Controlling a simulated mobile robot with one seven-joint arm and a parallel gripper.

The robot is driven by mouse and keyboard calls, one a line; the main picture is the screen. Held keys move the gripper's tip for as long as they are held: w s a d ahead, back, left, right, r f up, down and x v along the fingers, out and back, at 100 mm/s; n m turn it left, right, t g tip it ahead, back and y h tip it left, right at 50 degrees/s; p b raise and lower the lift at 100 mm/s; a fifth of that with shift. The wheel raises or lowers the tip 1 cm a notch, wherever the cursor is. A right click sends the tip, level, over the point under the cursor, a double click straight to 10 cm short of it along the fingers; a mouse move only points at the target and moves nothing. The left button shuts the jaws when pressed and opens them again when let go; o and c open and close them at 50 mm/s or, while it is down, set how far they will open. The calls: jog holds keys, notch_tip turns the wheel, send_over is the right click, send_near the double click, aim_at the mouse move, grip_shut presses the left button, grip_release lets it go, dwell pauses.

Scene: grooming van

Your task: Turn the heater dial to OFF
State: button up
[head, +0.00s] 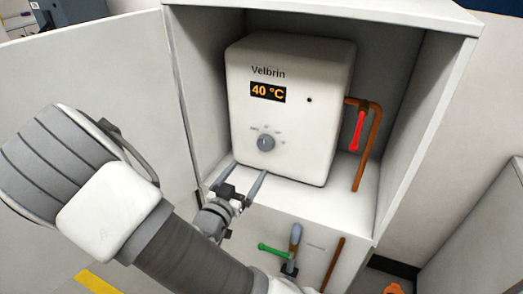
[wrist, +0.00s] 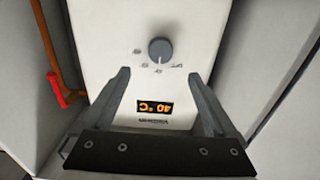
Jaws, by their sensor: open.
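The heater (head: 310,130) is a white box marked "Velbrin" with a lit display (head: 268,93) reading 40 °C. Its grey round dial (head: 265,143) is on the front below the display, with small marks around it that are too small to read. The dial also shows in the wrist view (wrist: 160,49), where the heater appears upside down. I cannot tell surely which mark the dial points to. My gripper (head: 248,168) is open and empty, below the dial in the head view. Its fingers are apart from the dial, which shows beyond the gap between the fingertips in the wrist view.
The heater stands inside an open white cabinet (head: 405,130), with side walls close by and a door panel (head: 90,65) at left. A copper pipe (head: 374,140) with a red lever (head: 358,132) is right of it. A green-handled valve (head: 274,250) is below.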

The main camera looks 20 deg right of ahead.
aim_at(264, 146)
jog(key=b+x, duration=0.1)
jog(key=x, duration=0.9)
jog(key=shift+w+d, duration=0.25)
jog(key=c, duration=1.4)
